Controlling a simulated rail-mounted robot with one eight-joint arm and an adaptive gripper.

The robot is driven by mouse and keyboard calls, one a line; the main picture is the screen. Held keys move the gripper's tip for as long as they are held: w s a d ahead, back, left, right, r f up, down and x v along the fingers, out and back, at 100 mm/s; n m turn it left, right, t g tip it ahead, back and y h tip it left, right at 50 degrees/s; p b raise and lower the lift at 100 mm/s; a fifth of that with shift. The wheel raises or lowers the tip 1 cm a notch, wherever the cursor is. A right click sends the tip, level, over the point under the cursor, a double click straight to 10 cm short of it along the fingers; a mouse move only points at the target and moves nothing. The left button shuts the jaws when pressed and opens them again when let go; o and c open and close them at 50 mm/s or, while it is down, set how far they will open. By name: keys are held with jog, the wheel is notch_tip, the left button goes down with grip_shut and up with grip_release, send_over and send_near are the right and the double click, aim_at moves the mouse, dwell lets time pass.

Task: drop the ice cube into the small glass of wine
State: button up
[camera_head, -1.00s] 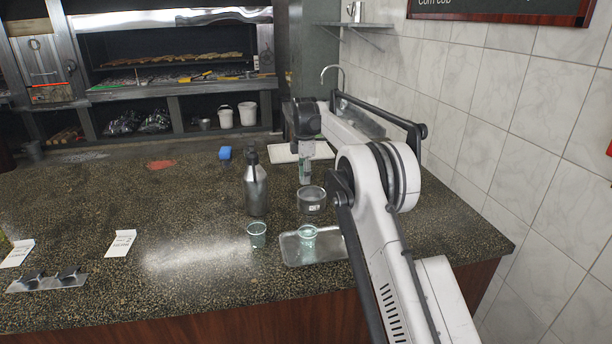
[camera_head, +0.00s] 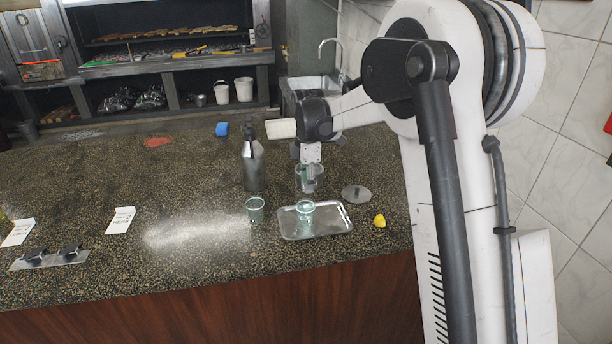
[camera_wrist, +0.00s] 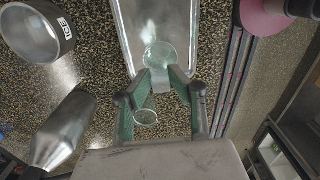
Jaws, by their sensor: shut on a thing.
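My gripper (camera_head: 309,172) points down above the counter, its fingers overlapping the ice bucket in the head view. In the wrist view its green-padded fingers (camera_wrist: 162,82) are shut on a pale, translucent ice cube (camera_wrist: 172,92). One clear greenish glass (camera_head: 305,209) stands on the metal tray (camera_head: 338,226). It also shows past the fingertips in the wrist view (camera_wrist: 160,53). Another glass (camera_head: 255,208) stands on the counter left of the tray and shows between the fingers (camera_wrist: 145,117). I cannot tell which glass holds wine.
A metal shaker bottle (camera_head: 253,168) stands left of my gripper. The bucket marked ICE (camera_wrist: 35,32) is at the upper left of the wrist view. A grey disc (camera_head: 357,193) and a yellow lemon piece (camera_head: 379,220) lie right. The left counter is mostly clear, with small cards (camera_head: 120,220).

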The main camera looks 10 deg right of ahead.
jog(key=shift+f+b, duration=1)
jog(key=shift+f, duration=1.5)
jog(key=o, duration=0.8)
jog(key=shift+o, duration=0.2)
jog(key=shift+r+p, duration=1.1)
jog(key=shift+r, duration=1.95)
